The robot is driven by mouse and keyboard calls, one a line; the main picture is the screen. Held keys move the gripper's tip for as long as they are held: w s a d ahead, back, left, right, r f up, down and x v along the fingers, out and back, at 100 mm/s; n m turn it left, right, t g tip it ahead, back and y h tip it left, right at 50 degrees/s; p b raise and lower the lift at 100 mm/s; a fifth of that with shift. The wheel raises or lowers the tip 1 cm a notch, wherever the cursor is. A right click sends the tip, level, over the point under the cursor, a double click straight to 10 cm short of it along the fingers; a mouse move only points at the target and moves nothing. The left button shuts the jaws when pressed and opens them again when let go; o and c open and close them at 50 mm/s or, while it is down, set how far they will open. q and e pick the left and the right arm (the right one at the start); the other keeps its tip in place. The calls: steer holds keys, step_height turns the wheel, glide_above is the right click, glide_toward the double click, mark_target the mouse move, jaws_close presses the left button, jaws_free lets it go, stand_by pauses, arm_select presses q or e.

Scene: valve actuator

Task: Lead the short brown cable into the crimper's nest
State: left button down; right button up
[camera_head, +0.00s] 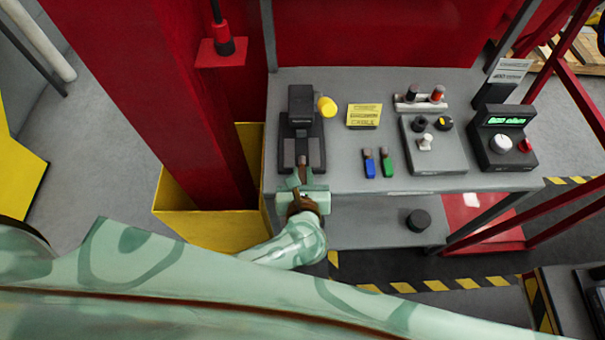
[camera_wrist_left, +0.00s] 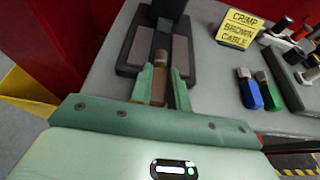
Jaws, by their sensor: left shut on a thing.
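The black crimper (camera_head: 300,104) stands at the left end of the grey bench, with a yellow knob on its right. Its base (camera_wrist_left: 126,58) fills the upper left of the wrist view, with a grey pad on each side of the middle gap. My left gripper (camera_head: 301,180) is at the crimper's front edge. In the wrist view its green fingers (camera_wrist_left: 160,88) are shut on the short brown cable (camera_wrist_left: 158,88), whose tip points towards the gap between the pads. I cannot tell whether the tip is inside the nest. My right gripper is not in view.
A blue cable (camera_head: 369,164) and a green cable (camera_head: 387,163) lie right of the crimper. A yellow sign (camera_head: 364,116) reading "crimp brown cable" lies behind them. A switch box (camera_head: 432,145) and a display unit (camera_head: 502,140) stand further right. A red column (camera_head: 140,80) rises at the left.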

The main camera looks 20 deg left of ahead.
mark_target(302, 156)
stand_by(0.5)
arm_select(q)
steer(key=shift+w+a+b, duration=0.25)
steer(key=shift+w+b, duration=0.1)
steer(key=shift+w, duration=0.65)
steer(key=shift+w+a+b, duration=0.3)
steer(key=shift+w+b, duration=0.05)
steer(key=shift+w, duration=0.6)
steer(key=shift+w+a+b, duration=0.25)
steer(key=shift+w+b, duration=0.1)
steer(key=shift+w, duration=0.65)
steer(key=c, duration=1.3)
jaws_free()
steer(key=shift+o, duration=0.2)
steer(key=shift+s+d+r+p, duration=0.2)
steer(key=shift+s+r+p, duration=0.05)
steer(key=shift+s+p, duration=0.2)
steer(key=p+v, duration=0.5)
steer(key=v, duration=1)
steer(key=shift+s, duration=0.2)
steer(key=shift+a, duration=0.1)
